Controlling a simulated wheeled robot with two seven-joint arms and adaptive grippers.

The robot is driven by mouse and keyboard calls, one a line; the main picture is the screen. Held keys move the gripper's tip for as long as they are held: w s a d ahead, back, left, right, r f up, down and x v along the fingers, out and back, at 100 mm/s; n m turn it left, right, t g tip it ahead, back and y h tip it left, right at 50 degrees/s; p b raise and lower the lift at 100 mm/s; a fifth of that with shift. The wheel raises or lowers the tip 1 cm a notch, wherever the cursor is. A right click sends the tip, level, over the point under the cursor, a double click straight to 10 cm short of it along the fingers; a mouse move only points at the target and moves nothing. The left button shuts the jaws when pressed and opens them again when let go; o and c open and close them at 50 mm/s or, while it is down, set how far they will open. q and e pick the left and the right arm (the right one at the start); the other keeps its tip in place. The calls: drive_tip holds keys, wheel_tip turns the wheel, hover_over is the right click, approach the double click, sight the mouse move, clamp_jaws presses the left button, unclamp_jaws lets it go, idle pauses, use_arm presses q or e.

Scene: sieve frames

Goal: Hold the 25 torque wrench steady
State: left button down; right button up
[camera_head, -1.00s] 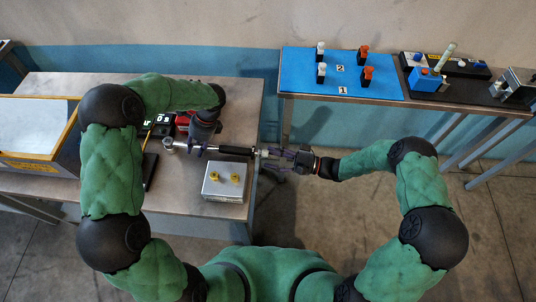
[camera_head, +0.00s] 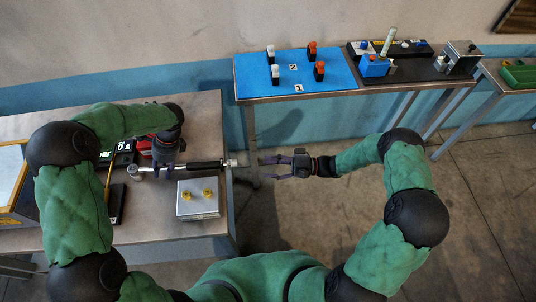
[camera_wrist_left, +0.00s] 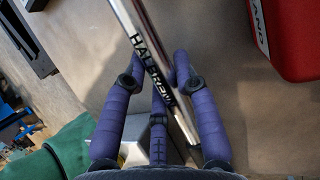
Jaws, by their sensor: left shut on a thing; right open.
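The torque wrench is a long silver shaft with a black grip (camera_head: 207,164), lying roughly level in the head view above the left table. Its right end reaches past the table's right edge. My left gripper (camera_head: 164,171) is shut around the shaft, left of the black grip. In the left wrist view the lettered shaft (camera_wrist_left: 146,62) runs between the purple fingers of this gripper (camera_wrist_left: 157,82). My right gripper (camera_head: 268,168) is open and empty, a short gap right of the wrench's end. I cannot read a 25 on the wrench.
A silver box with yellow knobs (camera_head: 198,205) sits on the table just below the wrench. A red case (camera_wrist_left: 300,40) and a dark display (camera_head: 122,147) are near my left gripper. A blue mat (camera_head: 340,82) with several connectors lies on the back table. Open floor lies below my right gripper.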

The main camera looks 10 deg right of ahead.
use_arm(q)
drive_tip(key=c, duration=0.9)
unclamp_jaws()
